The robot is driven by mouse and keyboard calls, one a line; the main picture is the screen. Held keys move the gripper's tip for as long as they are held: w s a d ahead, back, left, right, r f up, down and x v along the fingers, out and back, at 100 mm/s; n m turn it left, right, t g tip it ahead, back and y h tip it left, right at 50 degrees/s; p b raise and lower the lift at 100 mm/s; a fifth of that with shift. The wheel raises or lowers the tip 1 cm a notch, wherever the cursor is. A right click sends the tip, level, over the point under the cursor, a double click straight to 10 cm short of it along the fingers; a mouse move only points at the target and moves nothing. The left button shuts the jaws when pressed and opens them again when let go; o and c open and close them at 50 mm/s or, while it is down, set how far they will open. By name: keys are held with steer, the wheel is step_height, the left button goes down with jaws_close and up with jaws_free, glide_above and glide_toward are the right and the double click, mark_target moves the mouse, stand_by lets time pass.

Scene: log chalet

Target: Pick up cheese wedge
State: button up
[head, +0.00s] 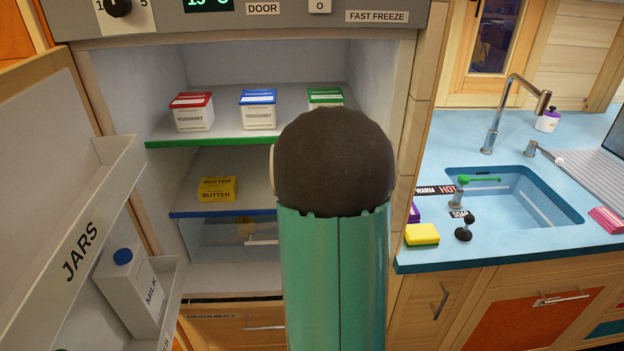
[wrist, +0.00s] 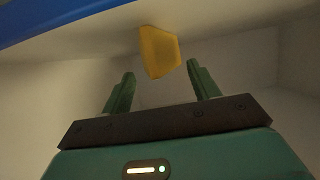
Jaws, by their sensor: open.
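The cheese wedge (wrist: 160,52) shows in the wrist view as a yellow-orange block against a pale shelf surface, near a blue edge. My gripper (wrist: 161,74) is open, with its two green fingers apart. The wedge appears just beyond the fingertips, roughly centred between them, and I see no clear contact. In the head view my arm hides the gripper and the right part of the fridge shelves.
The open fridge door (head: 60,150) at left carries a milk carton (head: 128,290). A blue counter with a sink (head: 520,195) stands at right.

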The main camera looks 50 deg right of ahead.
steer(key=shift+w+d, duration=0.15)
steer(key=c, duration=1.1)
